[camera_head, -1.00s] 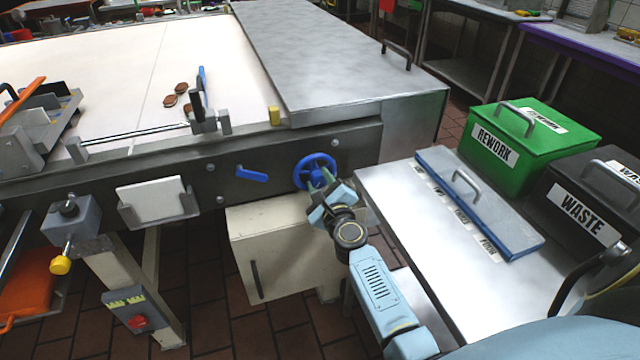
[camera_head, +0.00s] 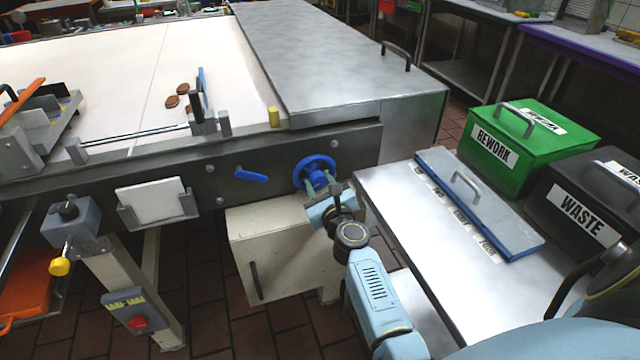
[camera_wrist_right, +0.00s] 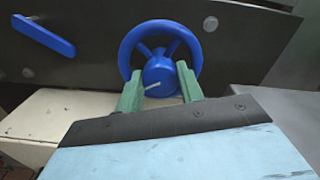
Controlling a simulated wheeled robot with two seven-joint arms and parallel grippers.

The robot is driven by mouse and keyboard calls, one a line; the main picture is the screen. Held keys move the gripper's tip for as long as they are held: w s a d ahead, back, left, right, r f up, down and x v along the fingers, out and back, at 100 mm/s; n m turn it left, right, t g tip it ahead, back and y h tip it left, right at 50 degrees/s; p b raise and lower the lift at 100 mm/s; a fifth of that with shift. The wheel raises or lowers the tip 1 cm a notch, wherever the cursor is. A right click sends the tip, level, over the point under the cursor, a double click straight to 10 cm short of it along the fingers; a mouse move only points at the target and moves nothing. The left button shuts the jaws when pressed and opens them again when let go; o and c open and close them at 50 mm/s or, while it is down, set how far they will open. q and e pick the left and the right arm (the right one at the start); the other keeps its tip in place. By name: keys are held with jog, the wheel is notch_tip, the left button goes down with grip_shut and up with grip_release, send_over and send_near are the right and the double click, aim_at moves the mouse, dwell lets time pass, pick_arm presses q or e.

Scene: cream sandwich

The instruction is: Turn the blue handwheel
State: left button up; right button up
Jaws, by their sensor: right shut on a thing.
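The blue handwheel (camera_head: 314,173) is mounted on the dark front rail of the conveyor. In the right wrist view the handwheel (camera_wrist_right: 160,49) shows its rim, spokes and round hub, with a pale mark on the hub. My right gripper (camera_head: 322,187) is at the wheel from the front. Its green fingers (camera_wrist_right: 160,88) stand on either side of the hub and are shut on it. The lower part of the rim is hidden behind the fingers. My left gripper is not in view.
A blue lever (camera_head: 251,175) is on the rail left of the wheel. A cream cabinet (camera_head: 275,245) stands below. A steel table (camera_head: 425,250) with a blue-edged lid (camera_head: 480,205) is close on the right, with a green REWORK bin (camera_head: 530,145) and a black WASTE bin (camera_head: 590,205) behind.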

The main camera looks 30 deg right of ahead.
jog(key=o, duration=1)
jog(key=shift+s, duration=0.1)
jog(key=shift+s+a, duration=0.15)
jog(key=shift+s, duration=0.2)
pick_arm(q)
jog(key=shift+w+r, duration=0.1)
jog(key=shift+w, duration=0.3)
pick_arm(e)
jog(key=v, duration=1.2)
jog(key=shift+s+f, duration=0.1)
jog(key=shift+s, duration=0.2)
